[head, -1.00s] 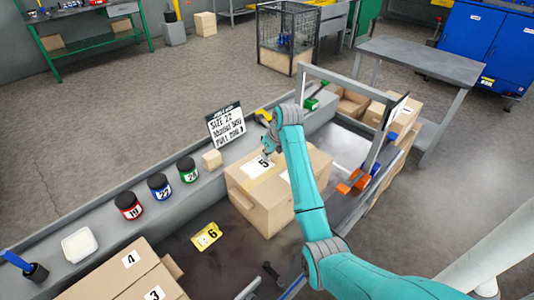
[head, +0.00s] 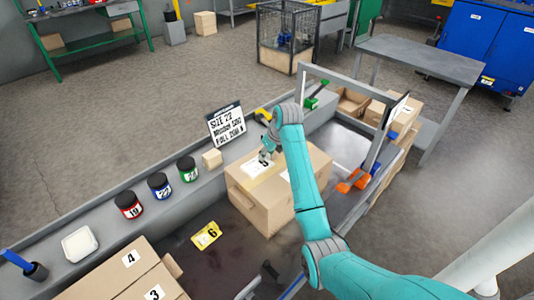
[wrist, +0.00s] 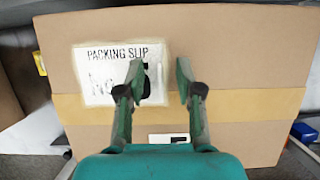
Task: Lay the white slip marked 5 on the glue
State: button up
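The white slip marked 5 (wrist: 100,78) lies flat on top of a closed cardboard box (wrist: 240,50), printed "PACKING SLIP". A pale cream glue patch (wrist: 75,112) shows as a border around it. The slip also shows in the head view (head: 255,168), partly covered by my gripper. My gripper (wrist: 160,75) is open, with a clear gap between its fingertips. Its left finger overlaps the slip's right part in the wrist view, hiding part of the number. The right finger is over bare cardboard. I cannot tell whether the fingertips touch the box.
Boxes marked 4 and 3 (head: 110,285) stand at the lower left. Several jars (head: 158,186) and a sign (head: 226,125) line the ledge. A grey frame (head: 345,83) rises to the right.

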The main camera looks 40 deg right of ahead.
jog(key=v, duration=0.7)
jog(key=shift+s+r, duration=0.1)
jog(key=shift+r, duration=0.15)
dwell(0.3)
